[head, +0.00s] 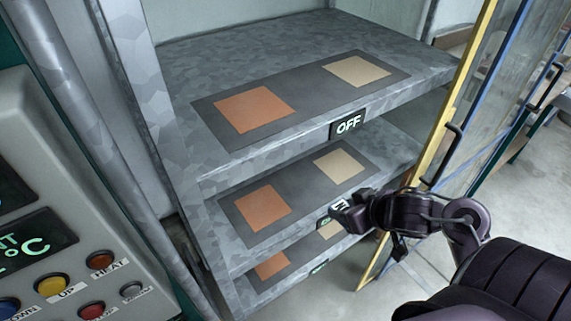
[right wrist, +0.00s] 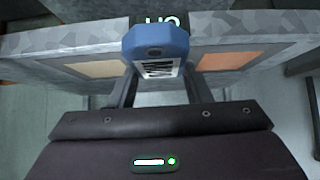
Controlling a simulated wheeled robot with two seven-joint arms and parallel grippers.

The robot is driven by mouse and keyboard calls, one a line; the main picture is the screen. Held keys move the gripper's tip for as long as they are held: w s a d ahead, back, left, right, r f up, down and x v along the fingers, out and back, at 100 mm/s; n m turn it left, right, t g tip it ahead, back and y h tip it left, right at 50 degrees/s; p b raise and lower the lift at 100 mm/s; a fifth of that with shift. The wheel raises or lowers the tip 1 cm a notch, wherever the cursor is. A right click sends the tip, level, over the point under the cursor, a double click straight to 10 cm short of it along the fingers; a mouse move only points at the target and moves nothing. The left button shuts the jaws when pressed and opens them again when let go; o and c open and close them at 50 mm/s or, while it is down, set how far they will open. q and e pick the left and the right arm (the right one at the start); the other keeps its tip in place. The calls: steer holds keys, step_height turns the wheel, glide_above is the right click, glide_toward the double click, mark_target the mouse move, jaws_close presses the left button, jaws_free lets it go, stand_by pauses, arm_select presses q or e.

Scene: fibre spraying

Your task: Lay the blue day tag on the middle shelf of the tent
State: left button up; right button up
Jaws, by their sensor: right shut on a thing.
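My right gripper (head: 345,214) is in front of the middle shelf's front edge, near its right part. In the right wrist view it is shut on the blue day tag (right wrist: 155,48), which sits between the two fingers and has a black-and-white marked face. In the head view the gripper mostly hides the tag. The middle shelf (head: 275,243) of the tent is grey, with a dark mat (head: 300,191) bearing an orange square (head: 262,207) and a tan square (head: 339,166). My left gripper is not in view.
The top shelf (head: 430,65) overhangs the middle one and carries an OFF sign (head: 348,124). A lower shelf (head: 247,290) lies beneath. A yellow-framed clear door (head: 460,110) stands open at the right. A control panel (head: 60,240) with buttons is at the left.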

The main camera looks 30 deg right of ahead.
steer(key=shift+d, duration=0.1)
steer(key=w, duration=1.1)
steer(key=w+a, duration=0.1)
steer(key=w, duration=0.5)
steer(key=shift+w+f+p, duration=0.15)
steer(key=shift+w+p, duration=0.05)
steer(key=shift+p, duration=0.15)
steer(key=shift+f+b, duration=0.45)
steer(key=shift+f, duration=1.3)
steer(key=shift+f, duration=0.1)
steer(key=o, duration=1)
steer(key=shift+c, duration=0.2)
